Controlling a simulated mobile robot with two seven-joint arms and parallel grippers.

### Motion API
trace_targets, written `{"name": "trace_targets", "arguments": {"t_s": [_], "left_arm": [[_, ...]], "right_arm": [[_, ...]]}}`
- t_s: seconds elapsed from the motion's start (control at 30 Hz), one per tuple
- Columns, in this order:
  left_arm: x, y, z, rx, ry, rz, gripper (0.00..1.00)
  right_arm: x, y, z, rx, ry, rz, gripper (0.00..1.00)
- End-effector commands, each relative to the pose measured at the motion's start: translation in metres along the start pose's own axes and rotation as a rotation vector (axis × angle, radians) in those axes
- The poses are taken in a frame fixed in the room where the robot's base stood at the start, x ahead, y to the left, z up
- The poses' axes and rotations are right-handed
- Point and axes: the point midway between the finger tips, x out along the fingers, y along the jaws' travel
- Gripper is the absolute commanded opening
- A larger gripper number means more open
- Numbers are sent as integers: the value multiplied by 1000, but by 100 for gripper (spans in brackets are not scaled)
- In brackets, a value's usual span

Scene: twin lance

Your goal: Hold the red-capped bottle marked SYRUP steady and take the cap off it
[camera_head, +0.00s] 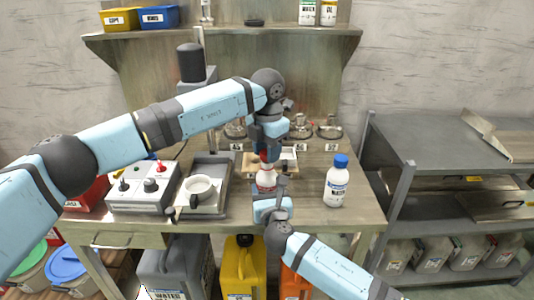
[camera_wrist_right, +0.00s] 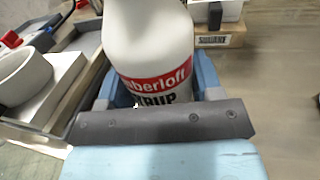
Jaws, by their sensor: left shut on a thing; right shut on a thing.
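The white SYRUP bottle (camera_head: 267,178) stands upright near the front middle of the workbench. Its red label and the letters of SYRUP show in the right wrist view (camera_wrist_right: 150,68), where its top is cut off. My right gripper (camera_head: 269,198) is shut around the bottle's lower body from the front, with blue fingers on both sides of it (camera_wrist_right: 158,88). My left gripper (camera_head: 267,150) points down from above and is shut on the red cap (camera_head: 267,158), which it mostly hides. I cannot tell whether the cap is apart from the bottle's neck.
A blue-capped white bottle (camera_head: 337,182) stands to the right on the bench. A white cup (camera_head: 199,188) in a grey tray and a control box (camera_head: 144,190) are on the left. Small dishes (camera_head: 329,129) sit behind. The bench's right front is clear.

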Motion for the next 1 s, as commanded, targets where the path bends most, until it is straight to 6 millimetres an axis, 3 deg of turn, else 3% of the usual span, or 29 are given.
{"name": "trace_targets", "arguments": {"t_s": [0.47, 0.8, 1.0], "left_arm": [[-5, 0, 0, 0, 0, -1, 9], [-40, 0, 0, 0, -1, 0, 9], [-44, 0, 0, 0, 0, -1, 9]], "right_arm": [[0, 0, 0, 0, 0, 0, 0], [0, 0, 0, 0, 0, 0, 0], [0, 0, 0, 0, 0, 0, 0]]}}
